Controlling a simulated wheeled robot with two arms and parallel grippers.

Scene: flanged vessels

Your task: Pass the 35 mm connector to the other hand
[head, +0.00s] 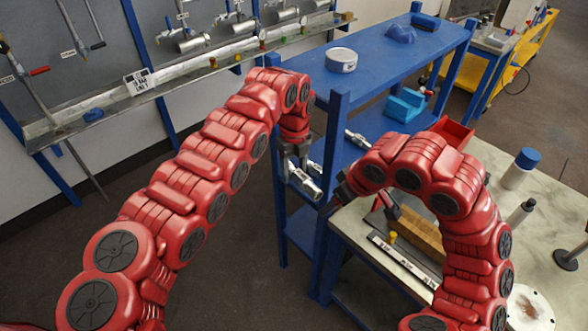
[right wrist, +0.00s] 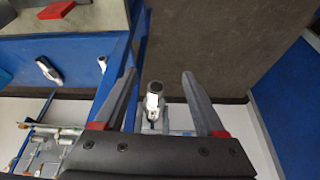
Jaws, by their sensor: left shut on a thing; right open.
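The silvery metal connector (head: 304,183) is in my left gripper (head: 296,165), which is shut on it beside the blue shelf. In the right wrist view the connector (right wrist: 153,103) points its dark round end towards the camera. It appears between the two fingers of my right gripper (right wrist: 160,98), with gaps on both sides. My right gripper (head: 340,192) is open in the head view, close to the right of the connector; its fingertips are hard to make out there. No label or size on the connector can be read.
The blue shelf unit (head: 386,60) stands close behind both grippers, its posts near them. Another metal fitting (head: 356,138) lies on its shelf, near a red bin (head: 453,133). A workbench (head: 519,235) with bottles is at right. Floor at centre left is clear.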

